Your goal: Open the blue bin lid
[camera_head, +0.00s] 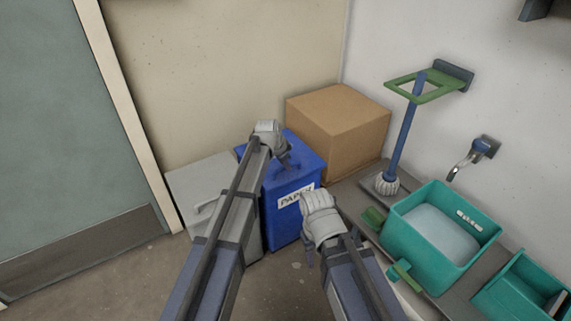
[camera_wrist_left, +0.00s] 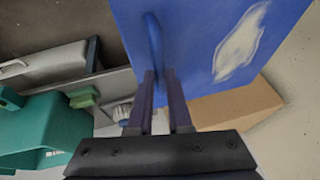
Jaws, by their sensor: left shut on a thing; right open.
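The blue bin (camera_head: 283,222) stands on the floor against the wall, with a white PAPER label on its front. Its blue lid (camera_head: 308,160) lies across the top; I cannot tell if it is raised a little. In the left wrist view the lid (camera_wrist_left: 200,30) fills the upper right, with a pale patch and a blue handle (camera_wrist_left: 154,40). My left gripper (camera_head: 285,161) is over the lid, and its fingers (camera_wrist_left: 160,88) are shut on the handle. My right gripper (camera_head: 310,254) is open and empty in front of the bin, lower right, its fingertips small and dark.
A cardboard box (camera_head: 340,123) stands close behind and right of the bin. A grey bin (camera_head: 197,178) is beside it on the left, partly behind my left arm. Teal buckets (camera_head: 440,262) and a brush (camera_head: 388,180) are on the right. Floor is clear at the lower left.

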